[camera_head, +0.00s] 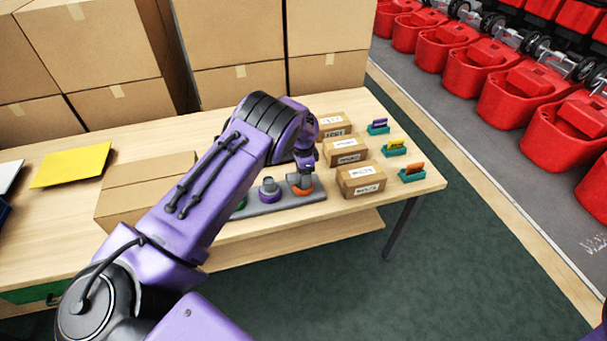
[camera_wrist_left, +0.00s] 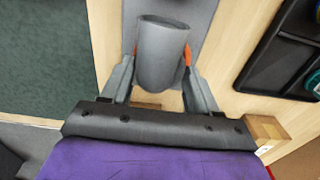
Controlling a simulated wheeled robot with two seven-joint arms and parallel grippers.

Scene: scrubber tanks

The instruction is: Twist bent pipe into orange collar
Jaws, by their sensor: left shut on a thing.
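The grey bent pipe (camera_head: 293,180) stands at the orange collar (camera_head: 303,192), near the right end of a grey base strip (camera_head: 285,203) on the table. My left gripper (camera_head: 305,173) comes down over it and is shut on the pipe. In the left wrist view the pipe's open-ended grey tube (camera_wrist_left: 163,55) lies between the two fingers of the gripper (camera_wrist_left: 162,82). Slivers of the orange collar (camera_wrist_left: 187,54) show beside the tube. How deep the pipe sits in the collar is hidden. My right gripper is not in view.
A purple collar (camera_head: 270,196) with a grey piece stands left of the orange one; a green collar (camera_head: 239,205) is partly hidden by my arm. Small labelled cartons (camera_head: 360,178) and teal holders (camera_head: 412,173) stand to the right. A dark tray (camera_wrist_left: 265,60) shows in the wrist view.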

